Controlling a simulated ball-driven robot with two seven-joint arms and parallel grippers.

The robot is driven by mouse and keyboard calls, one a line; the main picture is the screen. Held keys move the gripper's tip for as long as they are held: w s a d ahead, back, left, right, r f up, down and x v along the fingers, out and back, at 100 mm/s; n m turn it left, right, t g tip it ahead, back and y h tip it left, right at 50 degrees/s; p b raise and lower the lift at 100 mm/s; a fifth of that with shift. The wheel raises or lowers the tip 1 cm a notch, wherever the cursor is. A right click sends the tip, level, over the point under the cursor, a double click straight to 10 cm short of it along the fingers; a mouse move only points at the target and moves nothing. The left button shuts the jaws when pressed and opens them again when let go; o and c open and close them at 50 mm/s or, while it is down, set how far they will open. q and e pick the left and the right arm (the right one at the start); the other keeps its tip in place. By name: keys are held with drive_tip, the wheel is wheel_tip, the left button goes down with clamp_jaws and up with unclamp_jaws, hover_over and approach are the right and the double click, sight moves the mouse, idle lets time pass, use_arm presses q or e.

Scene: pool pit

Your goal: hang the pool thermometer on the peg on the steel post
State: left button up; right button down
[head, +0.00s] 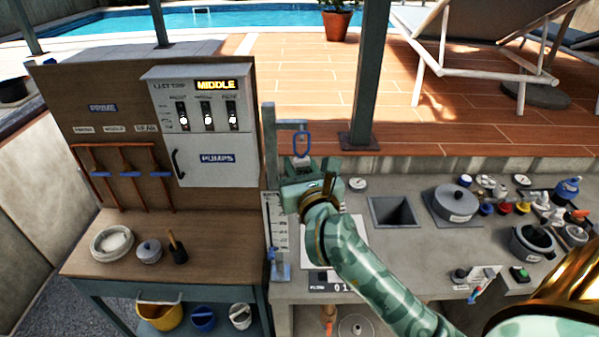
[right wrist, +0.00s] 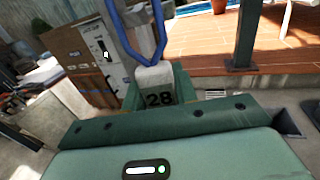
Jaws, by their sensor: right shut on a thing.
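The pool thermometer shows in the head view as a small pale body (head: 303,162) with a blue loop (head: 302,144) on top. My right gripper (head: 305,176) is shut on its body and holds it upright. In the right wrist view the thermometer's white body (right wrist: 157,82) reads 28, and its blue loop (right wrist: 160,38) stands above it. The steel post (head: 269,145) is just left of my gripper, with a short arm (head: 291,123) reaching right at its top. The loop is close by the arm's end; I cannot tell whether it is around the peg. My left gripper is out of view.
On the grey counter at right are a square opening (head: 394,211), a lidded grey pot (head: 455,203) and several small items. A dark upright (head: 368,75) stands behind the post.

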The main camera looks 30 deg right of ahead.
drive_tip(key=shift+w+d, duration=0.3)
drive_tip(key=shift+w, duration=0.25)
drive_tip(key=shift+w+d+f+b, duration=0.35)
drive_tip(key=shift+w+f+b, duration=0.2)
drive_tip(key=shift+f, duration=0.1)
drive_tip(key=c, duration=1)
unclamp_jaws()
